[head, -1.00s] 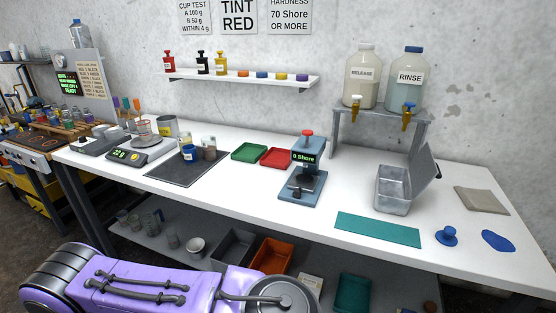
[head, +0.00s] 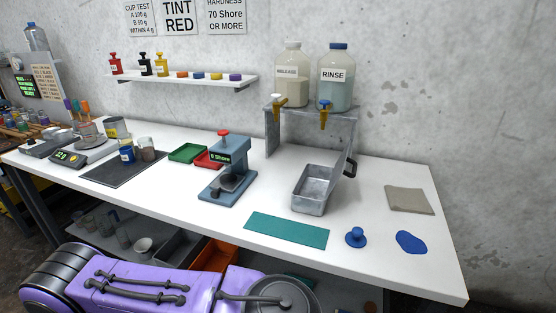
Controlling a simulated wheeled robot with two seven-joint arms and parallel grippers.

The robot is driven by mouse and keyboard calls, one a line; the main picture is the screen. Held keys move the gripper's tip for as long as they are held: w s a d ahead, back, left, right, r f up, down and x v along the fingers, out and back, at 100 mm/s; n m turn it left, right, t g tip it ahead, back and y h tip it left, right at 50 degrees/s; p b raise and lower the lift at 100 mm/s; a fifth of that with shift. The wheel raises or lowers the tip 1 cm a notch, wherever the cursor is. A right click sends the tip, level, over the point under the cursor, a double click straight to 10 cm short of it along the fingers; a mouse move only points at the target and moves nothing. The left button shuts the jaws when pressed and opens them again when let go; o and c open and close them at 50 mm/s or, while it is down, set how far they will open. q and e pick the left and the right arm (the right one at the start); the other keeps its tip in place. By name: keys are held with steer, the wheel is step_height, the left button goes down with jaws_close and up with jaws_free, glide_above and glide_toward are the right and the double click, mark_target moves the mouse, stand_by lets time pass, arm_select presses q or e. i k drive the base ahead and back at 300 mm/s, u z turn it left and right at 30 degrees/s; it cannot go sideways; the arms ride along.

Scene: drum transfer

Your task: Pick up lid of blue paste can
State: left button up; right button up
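Small low cans stand in a row on the white wall shelf in the head view. The blue can (head: 198,76) sits between the orange can (head: 182,75) and the yellow can (head: 215,76), with a purple can (head: 235,77) at the right end. They are too small to tell lid from body. A taller blue cup (head: 127,154) stands on the dark mat of the bench. Neither of my grippers is in view; only part of my own purple body shows at the bottom.
The white bench (head: 375,255) holds a press-like gauge (head: 227,165), a metal tub (head: 314,188), a teal mat (head: 286,231), a blue knobbed piece (head: 356,237) and a flat blue patch (head: 410,242). A stand with two large jugs (head: 335,80) is behind. Bottles (head: 145,65) share the wall shelf.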

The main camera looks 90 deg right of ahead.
mark_target(356, 238)
steer(key=z, duration=0.65)
steer(key=k, duration=0.75)
steer(key=z, duration=0.85)
